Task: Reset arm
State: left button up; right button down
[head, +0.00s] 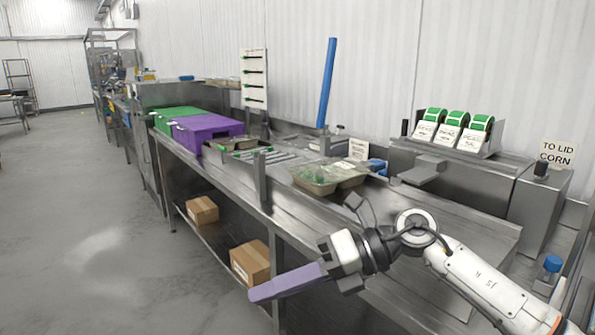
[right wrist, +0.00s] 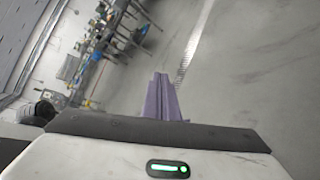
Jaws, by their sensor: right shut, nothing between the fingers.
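My right arm reaches in from the lower right of the head view. Its gripper (head: 251,295) has long purple fingers pointing left, held in front of the steel counter (head: 345,210). The fingers are shut together and hold nothing. In the right wrist view the purple fingers (right wrist: 161,74) also lie side by side, with grey floor beyond them. My left gripper is not in view.
On the counter stand food trays (head: 318,178), a purple crate (head: 205,130) and a green crate (head: 172,117). Two cardboard boxes (head: 202,211) (head: 250,262) sit on the lower shelf. Label rolls (head: 453,130) stand at the back right. The floor (head: 100,230) at left is clear.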

jog(key=d+f+m+t+h, duration=0.2)
jog(key=d+f+m+t, duration=0.3)
jog(key=m, duration=0.6)
jog(key=d+f+m+t+h, duration=0.1)
jog(key=d+f+m+t, duration=0.1)
jog(key=f+m+t, duration=0.65)
jog(key=d+f+m+t+h, duration=0.2)
jog(key=d+f+m+t, duration=0.2)
jog(key=m, duration=0.9)
jog(key=s+d+f+m+g+h, duration=0.3)
jog(key=s+d+f+m+g, duration=0.1)
jog(key=s+f, duration=0.7)
jog(key=s+d+f+m+g+h, duration=0.3)
jog(key=s+d+f+m, duration=0.2)
jog(key=s+f, duration=0.5)
jog(key=shift+s+d+f+g, duration=0.4)
jog(key=shift+d+f, duration=0.1)
jog(key=shift+f, duration=0.3)
